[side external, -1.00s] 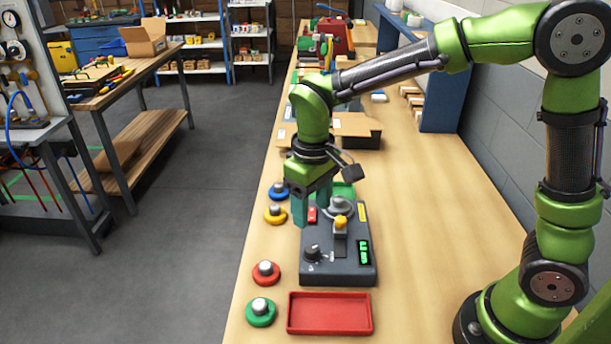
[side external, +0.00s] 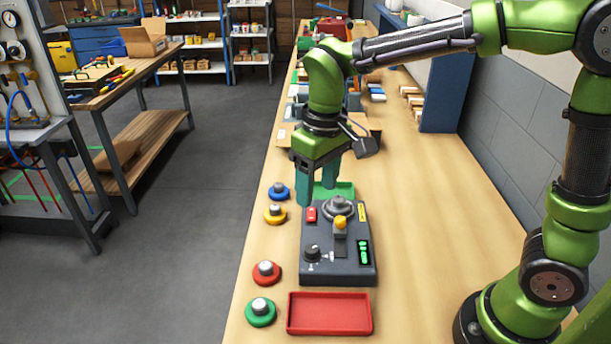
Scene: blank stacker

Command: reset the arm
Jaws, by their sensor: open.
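My gripper (side external: 316,194) points down above the far end of the grey control box, with its two teal fingers apart and nothing visible between them. The control box (side external: 320,268) lies on the bench and carries a red button (side external: 311,214), a round grey dial, a yellow-topped lever (side external: 340,222), a black knob (side external: 312,253) and a green lit display (side external: 364,252). A green tray (side external: 345,189) lies just beyond the box, partly hidden by the fingers.
Blue (side external: 278,191), yellow (side external: 275,214), red (side external: 266,272) and green (side external: 261,312) round buttons line the bench's left edge. A red tray (side external: 330,314) lies at the near end. The bench (side external: 440,240) is clear to the right. A blue panel (side external: 445,95) stands by the wall.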

